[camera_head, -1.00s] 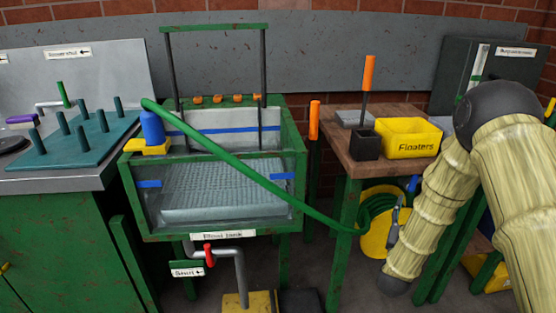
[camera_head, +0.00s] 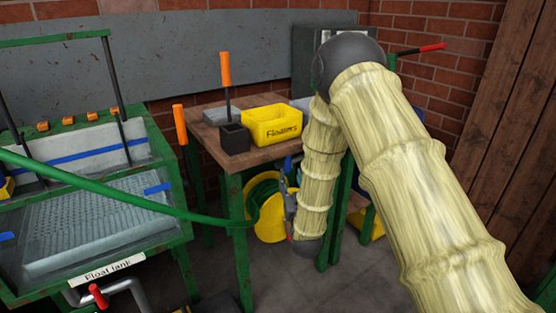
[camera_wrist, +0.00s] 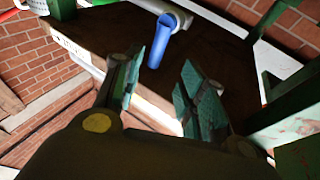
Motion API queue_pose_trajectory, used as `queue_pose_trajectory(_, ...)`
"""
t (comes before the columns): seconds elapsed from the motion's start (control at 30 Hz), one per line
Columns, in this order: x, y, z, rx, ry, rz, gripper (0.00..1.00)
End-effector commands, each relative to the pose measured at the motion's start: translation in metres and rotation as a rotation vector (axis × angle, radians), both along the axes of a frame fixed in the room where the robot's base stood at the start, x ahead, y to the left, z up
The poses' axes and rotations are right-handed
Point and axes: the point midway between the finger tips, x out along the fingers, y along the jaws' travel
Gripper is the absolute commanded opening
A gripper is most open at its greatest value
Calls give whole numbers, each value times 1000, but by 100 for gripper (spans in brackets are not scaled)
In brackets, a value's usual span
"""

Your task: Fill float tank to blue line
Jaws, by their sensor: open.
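The float tank (camera_head: 90,225), a green-framed glass-sided box labelled "Float tank", stands at the left in the head view. Blue line marks (camera_head: 95,153) show on its back panel and sides. I cannot tell the water level. A green hose (camera_head: 110,190) runs across the tank toward a yellow hose reel (camera_head: 268,220) under the wooden table. My gripper (camera_head: 290,208) hangs beside the reel, partly hidden by my arm. In the wrist view my gripper (camera_wrist: 163,74) is open and empty. A blue handle (camera_wrist: 163,42) by a pale pipe lies just beyond its teal fingers, apart from them.
The wooden table (camera_head: 205,115) holds a yellow "Floaters" bin (camera_head: 270,127), a black cup (camera_head: 234,138) and an orange-handled tool (camera_head: 225,70). A red-handled valve (camera_head: 98,296) is under the tank. A brick wall and wooden boards bound the right side.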

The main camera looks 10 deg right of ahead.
Motion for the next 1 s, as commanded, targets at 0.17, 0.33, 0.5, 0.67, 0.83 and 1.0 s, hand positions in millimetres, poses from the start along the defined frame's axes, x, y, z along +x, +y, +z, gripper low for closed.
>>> queue_pose_trajectory(0.17,-1,-16,18,4,138,135,41)
queue_pose_trajectory(0.33,-9,-26,23,0,242,207,41)
queue_pose_trajectory(0.5,-11,-29,23,-1,280,229,41)
queue_pose_trajectory(0.67,2,-27,23,-2,280,230,41)
queue_pose_trajectory(0.83,29,-22,22,-2,279,230,41)
queue_pose_trajectory(1.0,56,-18,22,-2,279,230,41)
